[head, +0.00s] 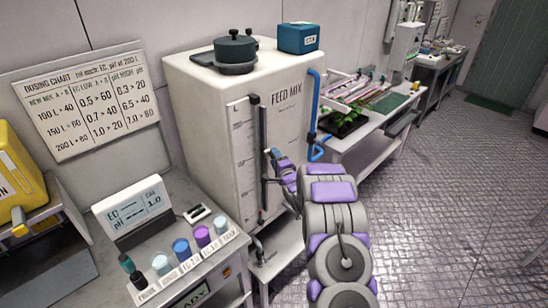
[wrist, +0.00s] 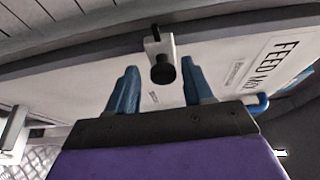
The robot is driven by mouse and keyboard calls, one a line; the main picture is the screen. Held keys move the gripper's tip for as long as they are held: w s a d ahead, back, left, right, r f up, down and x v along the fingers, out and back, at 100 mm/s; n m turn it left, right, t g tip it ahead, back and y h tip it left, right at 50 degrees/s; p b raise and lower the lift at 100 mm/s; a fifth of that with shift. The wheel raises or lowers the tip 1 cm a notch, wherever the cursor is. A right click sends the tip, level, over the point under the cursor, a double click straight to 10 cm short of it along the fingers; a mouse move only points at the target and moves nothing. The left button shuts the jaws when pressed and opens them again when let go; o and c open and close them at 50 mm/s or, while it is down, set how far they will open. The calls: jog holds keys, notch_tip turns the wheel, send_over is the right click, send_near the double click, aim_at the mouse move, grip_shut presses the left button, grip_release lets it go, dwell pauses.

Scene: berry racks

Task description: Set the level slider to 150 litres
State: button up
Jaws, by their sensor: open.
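The white FEED MIX tank (head: 205,112) has a pale scale strip (head: 241,160) and a dark vertical rail (head: 263,130) on its front. The scale's figures are too small to read. In the wrist view, the slider's black knob (wrist: 163,72) sits on a small white bracket. My gripper (wrist: 158,78) is open, with one blue finger on each side of the knob in the picture; I see no contact. In the head view, my gripper (head: 275,154) is right in front of the rail. The slider knob cannot be made out there, so its level is unclear.
A dosing chart (head: 90,105) hangs on the wall at left. A bench (head: 90,285) with a meter (head: 133,208) and several coloured pots stands at front left. A blue pipe (head: 315,110) runs down the tank's right side, near my arm. Open floor lies at right.

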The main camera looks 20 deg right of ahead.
jog(key=s, duration=1.6)
jog(key=shift+a+p, duration=0.3)
jog(key=shift+a, duration=0.05)
jog(key=shift+r, duration=0.1)
jog(key=s+a+r+n+g+b, duration=0.2)
jog(key=s+a+n+g, duration=0.4)
jog(key=s, duration=0.9)
jog(key=s+a+r+n+g+b, duration=0.2)
jog(key=s+a+r+n+g, duration=0.2)
jog(key=s+a, duration=0.5)
jog(key=s+a+r+n+g+y+b, duration=0.1)
jog(key=s+a+n+g, duration=0.6)
jog(key=s, duration=1.4)
jog(key=r+n+g+b, duration=0.1)
jog(key=r+g, duration=0.1)
jog(key=shift+s+a+n+g, duration=0.25)
jog(key=shift+a+n+g, duration=0.05)
jog(key=shift+g, duration=0.1)
